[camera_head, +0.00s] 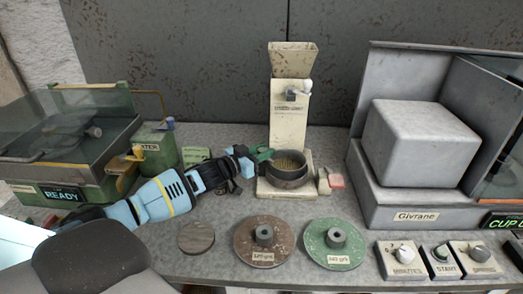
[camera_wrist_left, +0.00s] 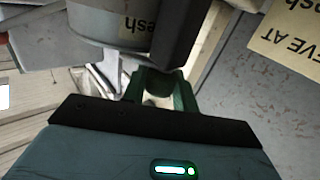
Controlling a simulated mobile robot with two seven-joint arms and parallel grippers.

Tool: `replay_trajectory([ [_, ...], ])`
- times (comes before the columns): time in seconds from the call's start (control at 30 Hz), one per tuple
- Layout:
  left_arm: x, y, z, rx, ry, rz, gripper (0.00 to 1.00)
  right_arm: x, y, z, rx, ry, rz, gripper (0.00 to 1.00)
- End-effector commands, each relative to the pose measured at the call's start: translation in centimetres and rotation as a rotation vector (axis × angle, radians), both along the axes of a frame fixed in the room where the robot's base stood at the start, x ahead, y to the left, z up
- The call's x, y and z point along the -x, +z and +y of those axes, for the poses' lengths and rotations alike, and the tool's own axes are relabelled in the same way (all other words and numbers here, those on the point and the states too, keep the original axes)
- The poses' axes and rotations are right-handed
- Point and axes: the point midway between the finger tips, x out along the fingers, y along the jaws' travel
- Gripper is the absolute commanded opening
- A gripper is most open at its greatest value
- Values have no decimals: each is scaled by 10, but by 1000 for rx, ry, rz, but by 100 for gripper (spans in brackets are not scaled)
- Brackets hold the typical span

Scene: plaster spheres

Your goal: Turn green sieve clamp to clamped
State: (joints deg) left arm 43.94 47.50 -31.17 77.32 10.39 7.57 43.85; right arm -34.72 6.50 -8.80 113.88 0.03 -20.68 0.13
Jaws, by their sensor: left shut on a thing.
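The green sieve clamp (camera_head: 266,153) is at the left side of the dark round sieve (camera_head: 287,181), which stands at the foot of the cream hopper unit (camera_head: 289,112). My left gripper (camera_head: 252,160) reaches in from the left and is shut on the clamp, close beside the sieve. The fingers hide part of the clamp. My right gripper is not in view.
A brown disc (camera_head: 256,252) and a green disc (camera_head: 332,257), each with a central knob, lie in front. A small round lid (camera_head: 196,238) lies left of them. A grey box-like machine (camera_head: 420,150) fills the right. A green glass-lidded machine (camera_head: 85,185) stands left.

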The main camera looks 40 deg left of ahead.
Motion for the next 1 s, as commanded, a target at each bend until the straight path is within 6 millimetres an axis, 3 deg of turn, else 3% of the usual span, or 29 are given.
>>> replay_trajectory([
  [0.5,0,3,-2,15,310,0,6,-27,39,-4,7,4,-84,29],
  [1.0,0,-4,-2,9,580,6,6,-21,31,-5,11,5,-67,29],
])
